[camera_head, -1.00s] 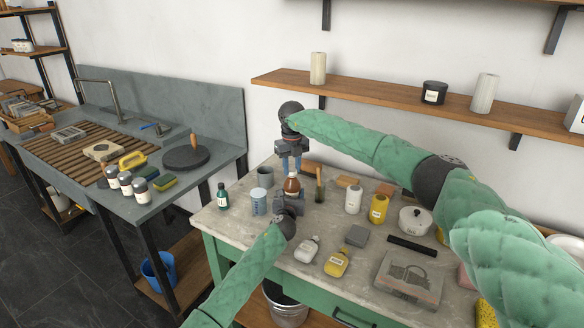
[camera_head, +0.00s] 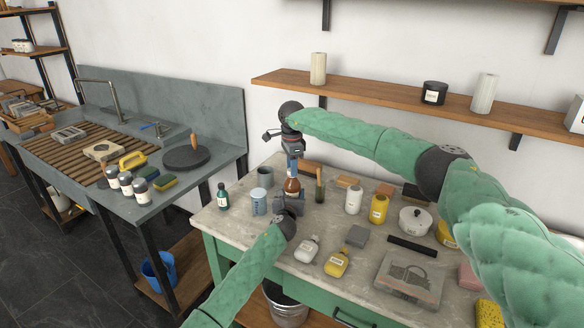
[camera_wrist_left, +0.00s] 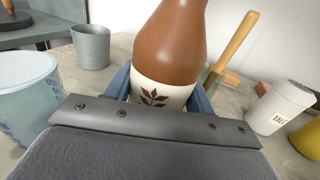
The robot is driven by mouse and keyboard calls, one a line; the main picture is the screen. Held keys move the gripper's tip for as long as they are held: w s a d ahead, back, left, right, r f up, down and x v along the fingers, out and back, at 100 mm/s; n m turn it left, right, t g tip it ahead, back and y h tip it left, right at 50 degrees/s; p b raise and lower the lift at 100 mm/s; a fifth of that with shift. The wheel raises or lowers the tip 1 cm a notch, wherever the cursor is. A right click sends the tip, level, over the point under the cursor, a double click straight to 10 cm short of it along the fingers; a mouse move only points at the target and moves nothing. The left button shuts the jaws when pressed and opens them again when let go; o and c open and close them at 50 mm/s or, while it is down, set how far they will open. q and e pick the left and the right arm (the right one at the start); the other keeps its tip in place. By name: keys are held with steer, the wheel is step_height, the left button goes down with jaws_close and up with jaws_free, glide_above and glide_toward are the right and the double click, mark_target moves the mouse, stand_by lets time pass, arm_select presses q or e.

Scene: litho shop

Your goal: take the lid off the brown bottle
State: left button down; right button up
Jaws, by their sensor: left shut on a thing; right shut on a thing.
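The brown bottle (camera_head: 292,186) stands upright near the back left of the workbench. In the left wrist view, the bottle (camera_wrist_left: 172,50) has a cream label with a dark leaf print, and its top is out of frame. My left gripper (camera_head: 290,197) is shut on the bottle's lower body, with blue fingers on either side of it. My right gripper (camera_head: 292,170) points straight down from above, its blue fingers shut at the top of the bottle. The lid there is hidden by the fingers, so I cannot tell whether it is still seated.
A green bottle (camera_head: 223,197), a light blue cup (camera_head: 259,202) and a grey cup (camera_head: 265,177) stand to the left. A wooden-handled tool (camera_head: 320,186), a white talc bottle (camera_head: 353,199) and a yellow bottle (camera_head: 378,208) stand to the right. A shelf (camera_head: 390,103) runs behind.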

steer(key=shift+w+d+n, duration=0.1)
steer(key=shift+d+n, duration=0.05)
steer(key=shift+n, duration=0.15)
steer(key=shift+r, duration=0.3)
stand_by(0.3)
steer(key=shift+r, duration=0.35)
steer(key=shift+r, duration=0.55)
steer(key=shift+r, duration=1.95)
arm_select(q)
steer(key=shift+c, duration=2.3)
jaws_free()
